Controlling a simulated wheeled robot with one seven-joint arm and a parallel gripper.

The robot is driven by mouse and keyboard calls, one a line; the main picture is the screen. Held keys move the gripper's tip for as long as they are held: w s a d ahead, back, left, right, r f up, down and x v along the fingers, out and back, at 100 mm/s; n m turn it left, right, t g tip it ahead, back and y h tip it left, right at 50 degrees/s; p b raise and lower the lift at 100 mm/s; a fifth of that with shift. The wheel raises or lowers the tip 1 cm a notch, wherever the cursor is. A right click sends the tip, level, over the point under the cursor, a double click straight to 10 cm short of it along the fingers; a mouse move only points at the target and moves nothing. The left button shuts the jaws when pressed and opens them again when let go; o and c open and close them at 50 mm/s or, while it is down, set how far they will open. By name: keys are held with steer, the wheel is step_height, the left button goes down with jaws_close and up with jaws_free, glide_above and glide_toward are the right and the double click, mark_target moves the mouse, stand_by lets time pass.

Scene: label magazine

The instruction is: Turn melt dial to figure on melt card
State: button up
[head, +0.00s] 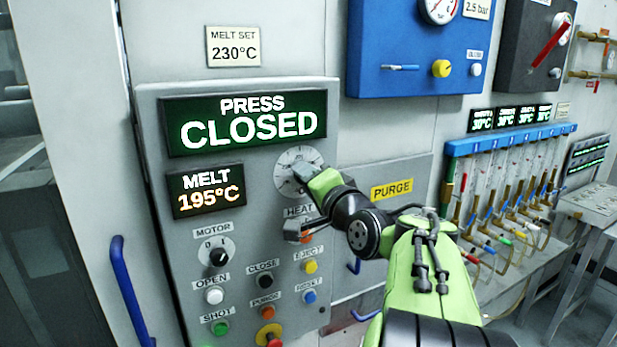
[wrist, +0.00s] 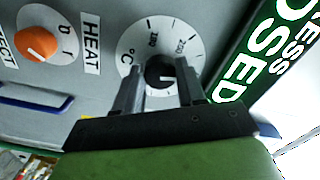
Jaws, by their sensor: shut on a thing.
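The melt dial is a black knob (wrist: 160,72) on a round white scale (head: 293,172) marked in °C. The wrist view shows figures on the scale, one of them apparently 200. My gripper (wrist: 158,85) is shut on the black knob, one finger on each side; in the head view my gripper (head: 302,172) hides the knob. The knob's exact setting cannot be read. The melt card (head: 233,47) above the panel reads MELT SET 230°C.
A green display (head: 246,119) reads PRESS CLOSED. Below the dial are the orange HEAT switch (wrist: 36,43), the MOTOR switch (head: 218,256) and several coloured push buttons. A blue handle (head: 130,290) stands at the panel's left. A blue gauge panel (head: 410,70) is at upper right.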

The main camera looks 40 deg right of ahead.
steer(key=shift+m+p, duration=1.6)
steer(key=shift+m, duration=2.7)
steer(key=o, duration=1.1)
steer(key=shift+c, duration=0.2)
steer(key=b+v, duration=0.2)
steer(key=v, duration=1.4)
steer(key=shift+b, duration=0.3)
steer(key=shift+w+r, duration=0.1)
